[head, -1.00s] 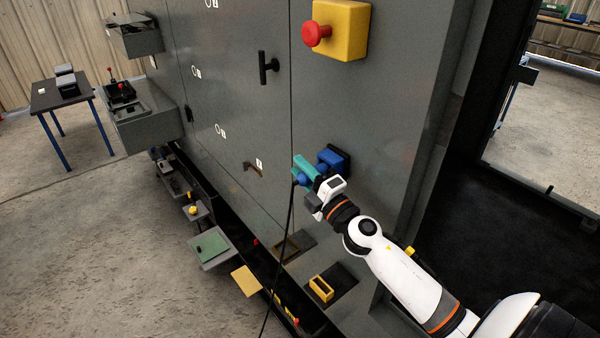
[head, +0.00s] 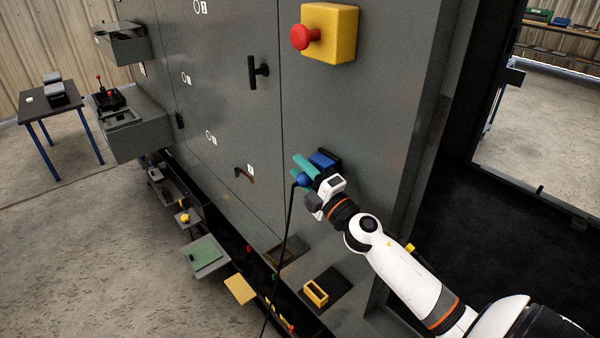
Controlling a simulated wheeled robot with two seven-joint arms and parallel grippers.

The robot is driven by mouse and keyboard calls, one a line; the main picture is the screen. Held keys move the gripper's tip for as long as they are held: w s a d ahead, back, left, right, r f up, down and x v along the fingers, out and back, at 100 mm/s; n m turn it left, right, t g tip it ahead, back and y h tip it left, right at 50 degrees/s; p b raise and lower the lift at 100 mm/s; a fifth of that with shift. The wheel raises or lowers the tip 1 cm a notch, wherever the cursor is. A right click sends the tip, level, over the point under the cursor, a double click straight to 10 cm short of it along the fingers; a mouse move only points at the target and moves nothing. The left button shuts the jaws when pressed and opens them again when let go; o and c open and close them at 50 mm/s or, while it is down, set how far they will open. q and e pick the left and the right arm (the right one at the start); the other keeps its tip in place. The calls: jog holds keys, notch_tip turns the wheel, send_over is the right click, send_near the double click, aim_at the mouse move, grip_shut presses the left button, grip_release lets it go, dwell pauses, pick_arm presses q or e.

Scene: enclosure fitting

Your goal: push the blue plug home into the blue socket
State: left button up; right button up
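The blue socket (head: 322,159) sits in a dark mount on the grey cabinet front, right of the door seam. My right gripper (head: 308,169), with teal fingers, is close in front of the socket and overlaps it in the head view. The blue plug (head: 303,180) is held at the fingers, with a black cable hanging from it. The fingers and wrist hide most of the plug and its front end. I cannot tell whether the plug is inside the socket or just short of it. My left gripper is not in view.
A yellow box with a red button (head: 328,33) is above the socket. A black handle (head: 258,71) is on the door to the left. A yellow open block (head: 316,293) and a yellow plate (head: 240,289) are below. The plug's cable (head: 286,235) hangs down the cabinet front.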

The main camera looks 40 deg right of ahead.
jog(key=o, duration=0.3)
jog(key=shift+s, duration=0.1)
jog(key=shift+s+f, duration=0.25)
jog(key=shift+s, duration=0.05)
jog(key=b+v, duration=0.4)
jog(key=v, duration=0.7)
jog(key=shift+s+d+r, duration=0.1)
jog(key=shift+r, duration=0.05)
jog(key=shift+m, duration=0.3)
